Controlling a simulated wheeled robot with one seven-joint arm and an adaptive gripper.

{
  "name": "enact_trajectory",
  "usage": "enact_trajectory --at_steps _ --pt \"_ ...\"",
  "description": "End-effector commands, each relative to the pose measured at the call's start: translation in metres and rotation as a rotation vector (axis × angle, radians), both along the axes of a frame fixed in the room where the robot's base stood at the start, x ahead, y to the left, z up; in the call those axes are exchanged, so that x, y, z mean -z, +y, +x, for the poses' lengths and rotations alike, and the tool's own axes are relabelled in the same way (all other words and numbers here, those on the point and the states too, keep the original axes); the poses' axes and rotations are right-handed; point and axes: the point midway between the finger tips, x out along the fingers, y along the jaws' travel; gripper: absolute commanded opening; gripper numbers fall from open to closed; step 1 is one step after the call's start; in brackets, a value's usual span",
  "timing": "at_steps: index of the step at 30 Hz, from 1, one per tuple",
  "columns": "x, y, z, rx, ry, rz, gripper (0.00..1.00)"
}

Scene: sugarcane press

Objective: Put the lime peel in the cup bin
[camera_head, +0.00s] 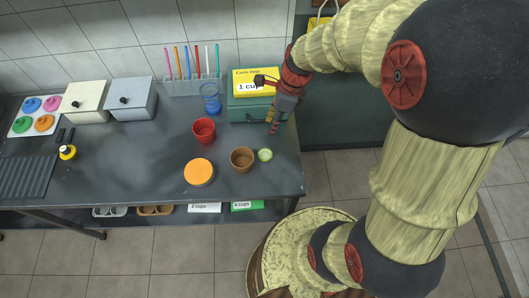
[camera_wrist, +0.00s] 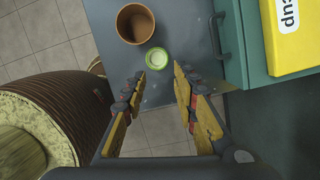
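The lime peel (camera_head: 265,155), a small round green piece with a pale middle, lies on the dark counter near its right end. It also shows in the wrist view (camera_wrist: 157,58), just beyond my fingertips. A brown cup (camera_head: 241,159), open at the top, stands upright close to its left; it also shows in the wrist view (camera_wrist: 135,23). I cannot tell for sure which container is the cup bin. My gripper (camera_head: 273,128) is above the counter's right end, behind the peel in the head view. In the wrist view my gripper (camera_wrist: 160,76) is open and empty.
A red cup (camera_head: 204,130), an orange-lidded round container (camera_head: 199,172) and a blue glass (camera_head: 210,98) stand left of the peel. A green box (camera_head: 250,110) with a yellow pack (camera_head: 255,83) stands behind. The counter (camera_head: 130,165) has free room at left-centre.

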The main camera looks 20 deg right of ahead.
Motion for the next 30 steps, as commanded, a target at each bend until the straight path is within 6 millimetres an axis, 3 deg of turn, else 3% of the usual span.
enact_trajectory --at_steps 6,12,18,30 --pt "0.056 -0.014 0.012 0.513 0.205 0.09 0.29" --pt "0.09 -0.021 0.014 0.814 0.324 0.124 0.29" --pt "0.108 -0.021 0.013 0.908 0.363 0.131 0.29" --pt "0.144 -0.009 0.011 0.907 0.362 0.13 0.29"
